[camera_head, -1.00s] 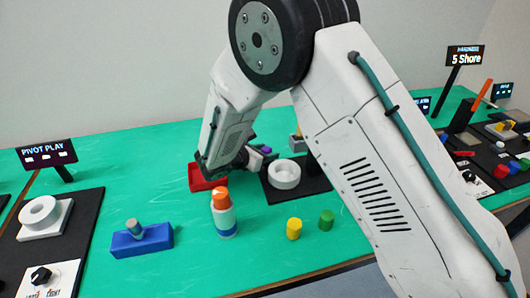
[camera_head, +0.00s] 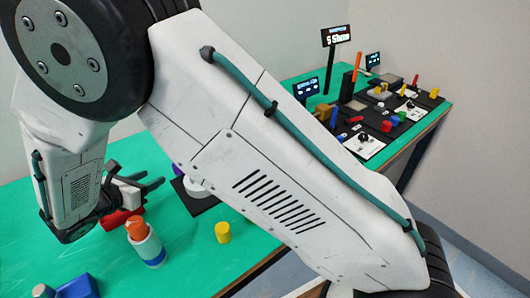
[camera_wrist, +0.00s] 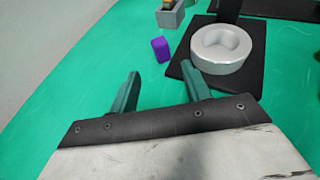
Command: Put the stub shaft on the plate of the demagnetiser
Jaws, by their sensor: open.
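A grey cylinder (camera_head: 42,292), which looks like the stub shaft, shows at the bottom left edge of the head view at a blue block (camera_head: 80,288); both are cut off by the frame. I cannot tell which station is the demagnetiser; several signed black stations stand at the far right, their small signs unreadable. My gripper (camera_head: 148,186) is open and empty over the green table, well above and to the right of the blue block in the picture. In the wrist view its two dark green fingers (camera_wrist: 162,90) are apart with only table between them.
Beside the gripper are a red tray (camera_head: 118,218), an orange-capped white bottle (camera_head: 146,246) and a yellow cylinder (camera_head: 222,232). A hardness sign (camera_head: 336,36) stands behind.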

